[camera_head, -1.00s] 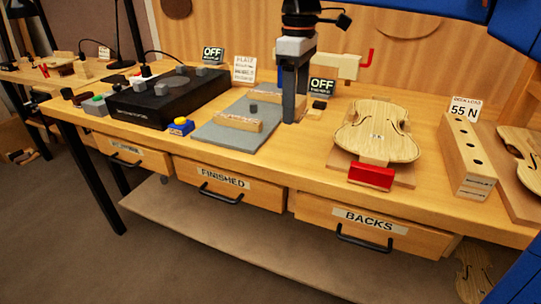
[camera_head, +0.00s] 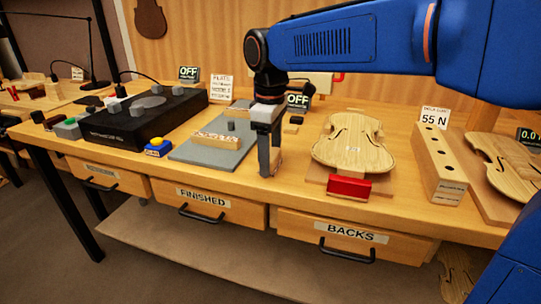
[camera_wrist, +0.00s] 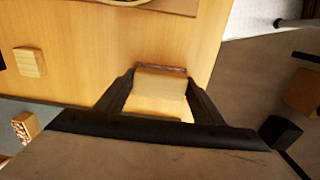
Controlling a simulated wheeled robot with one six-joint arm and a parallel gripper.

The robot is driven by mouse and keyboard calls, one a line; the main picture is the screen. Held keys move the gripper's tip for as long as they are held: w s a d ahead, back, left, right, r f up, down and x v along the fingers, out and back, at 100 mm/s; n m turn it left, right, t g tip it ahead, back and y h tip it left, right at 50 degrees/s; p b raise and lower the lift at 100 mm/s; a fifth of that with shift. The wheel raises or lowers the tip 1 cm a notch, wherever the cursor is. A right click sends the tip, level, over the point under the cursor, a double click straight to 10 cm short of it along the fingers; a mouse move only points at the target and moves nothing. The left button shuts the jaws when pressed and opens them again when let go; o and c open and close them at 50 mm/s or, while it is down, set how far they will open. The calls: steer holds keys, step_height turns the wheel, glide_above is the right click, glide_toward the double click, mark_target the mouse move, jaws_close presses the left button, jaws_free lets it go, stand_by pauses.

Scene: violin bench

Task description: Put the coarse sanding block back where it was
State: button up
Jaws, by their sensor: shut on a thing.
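My gripper (camera_head: 270,163) is low over the front part of the bench, between the grey mat and the violin plate. It is shut on a small wooden block, which shows between the fingers in the wrist view (camera_wrist: 160,83). The block has a dark reddish-brown layer along its far edge there. In the head view the fingers partly hide it. I cannot tell whether it touches the bench. Another small wooden block (camera_wrist: 29,62) stands apart on the bench toward the back. No label naming either block's grit is readable.
The grey mat (camera_head: 190,152) left of my gripper carries a labelled wooden bar (camera_head: 217,140). The violin plate (camera_head: 352,143), with a red block (camera_head: 349,187) before it, lies to the right. The bench edge and BACKS drawer (camera_head: 300,222) are close in front. A drilled wooden block (camera_head: 438,165) stands farther right.

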steer(key=o, duration=1)
steer(key=shift+f, duration=0.1)
steer(key=shift+o, duration=0.2)
step_height(320, 180, up, 12)
